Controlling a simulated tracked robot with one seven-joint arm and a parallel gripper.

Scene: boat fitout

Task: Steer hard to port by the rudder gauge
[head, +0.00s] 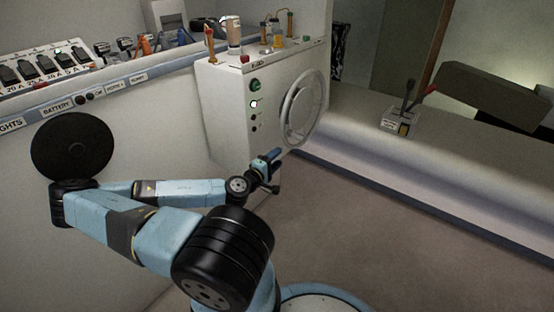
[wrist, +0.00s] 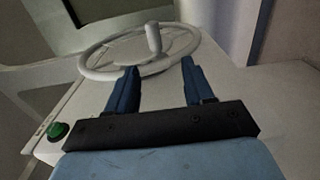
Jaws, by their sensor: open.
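A white steering wheel (head: 303,108) is mounted on the side face of the white console (head: 222,125). In the wrist view the wheel (wrist: 96,73) lies ahead of my gripper, and a white spinner knob (wrist: 153,38) stands up from it. My gripper (wrist: 160,66) is open, with nothing between its two blue fingers. The knob appears beyond the gap between the fingertips, apart from them. In the head view my gripper (head: 269,168) is just below the wheel, near the console's lower edge. I cannot make out a rudder gauge in either view.
The console's front has a green button (head: 255,85) and several indicators; bottles and fittings stand on top. A breaker panel (head: 45,65) is at upper left. A lever box (head: 398,122) sits on the ledge at right. The floor (head: 380,230) at right is clear.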

